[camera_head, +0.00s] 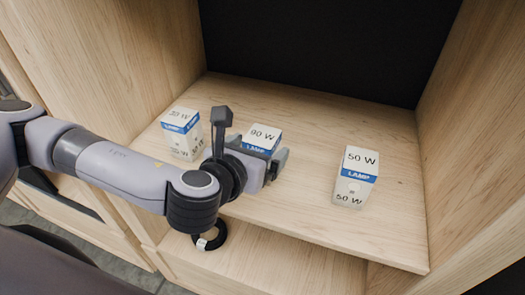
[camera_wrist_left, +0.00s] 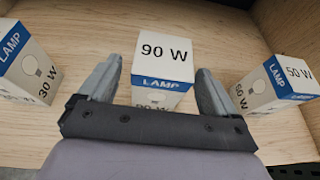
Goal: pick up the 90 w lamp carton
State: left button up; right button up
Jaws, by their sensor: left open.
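The 90 W lamp carton (camera_head: 263,137), white with a blue LAMP band, stands upright on the wooden shelf in the middle of the head view, its lower part hidden behind my left gripper. In the left wrist view the 90 W carton (camera_wrist_left: 163,68) stands between and just beyond the two fingers. My left gripper (camera_head: 279,164) is open, with one finger to each side of the carton (camera_wrist_left: 158,84); I cannot tell whether either finger touches it. My right gripper is not in view.
A lamp carton marked 30 W in the wrist view (camera_wrist_left: 27,65) stands left of the 90 W one (camera_head: 183,132). A 50 W carton (camera_head: 355,177) stands to the right. Wooden side walls and a dark back enclose the shelf (camera_head: 300,205). Bare shelf lies between the 90 W and 50 W cartons.

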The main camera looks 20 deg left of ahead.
pick_arm(q)
jog(key=shift+x, duration=1.3)
jog(key=c, duration=1.1)
jog(key=shift+r, duration=0.1)
